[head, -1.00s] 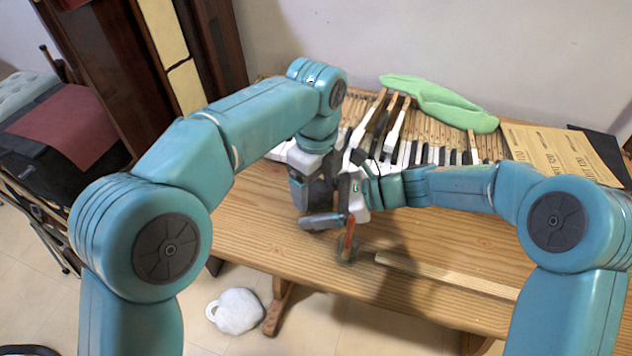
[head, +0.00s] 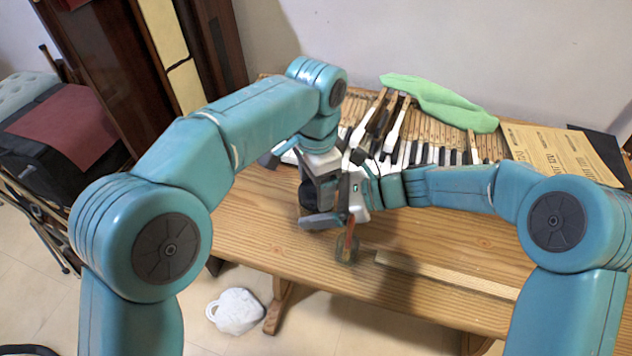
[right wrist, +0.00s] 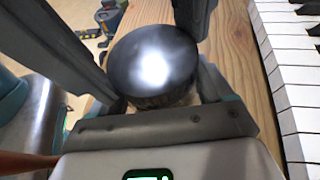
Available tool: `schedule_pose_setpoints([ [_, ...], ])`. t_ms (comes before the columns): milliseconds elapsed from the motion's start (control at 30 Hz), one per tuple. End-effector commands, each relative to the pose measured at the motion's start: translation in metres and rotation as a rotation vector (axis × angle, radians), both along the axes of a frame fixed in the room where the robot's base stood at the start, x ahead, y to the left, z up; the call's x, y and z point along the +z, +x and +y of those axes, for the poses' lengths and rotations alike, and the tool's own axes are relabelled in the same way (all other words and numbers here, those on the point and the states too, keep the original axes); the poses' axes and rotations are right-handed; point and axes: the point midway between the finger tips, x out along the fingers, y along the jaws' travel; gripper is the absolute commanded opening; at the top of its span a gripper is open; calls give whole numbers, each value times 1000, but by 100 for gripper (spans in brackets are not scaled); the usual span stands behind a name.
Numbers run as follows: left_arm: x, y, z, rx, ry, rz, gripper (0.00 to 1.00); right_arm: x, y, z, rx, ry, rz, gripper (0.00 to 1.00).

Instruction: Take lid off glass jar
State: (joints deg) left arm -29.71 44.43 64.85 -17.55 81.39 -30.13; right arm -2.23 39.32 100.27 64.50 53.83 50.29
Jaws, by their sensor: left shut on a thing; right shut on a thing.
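The jar's dark, shiny round lid (right wrist: 152,58) fills the middle of the right wrist view. A narrow band of the glass jar (right wrist: 172,99) shows just below it; lid and jar appear together. In the head view the dark jar (head: 308,197) is partly hidden by my grippers. My right gripper (head: 322,208) reaches in from the right, shut around the jar below the lid. The jar's base is hidden.
Piano keys (head: 440,150) lie behind the grippers. A small glass (head: 347,252) with a reddish stick stands close in front. A white item (head: 236,312) is on the floor.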

Motion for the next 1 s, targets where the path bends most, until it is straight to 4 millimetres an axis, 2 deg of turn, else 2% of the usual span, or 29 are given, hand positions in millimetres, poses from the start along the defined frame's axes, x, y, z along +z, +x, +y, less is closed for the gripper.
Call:
schedule_pose_setpoints([
  [300, 0, 0, 0, 25, 0, 0, 34, -1, 0, 0, 0, -2, 2, 0],
  [333, 0, 0, 0, 25, 0, 0, 77, -2, 0, 0, 0, -2, 2, 0],
  [400, 0, 0, 0, 24, 0, 0, 96, -1, 0, 0, 0, -2, 2, 0],
  [667, 1, 0, 0, 23, 0, 1, 96, -1, 0, 0, 0, -2, 2, 0],
  [1000, 42, 0, -1, 23, -1, 0, 96, -2, 0, 0, 0, -2, 2, 0],
])
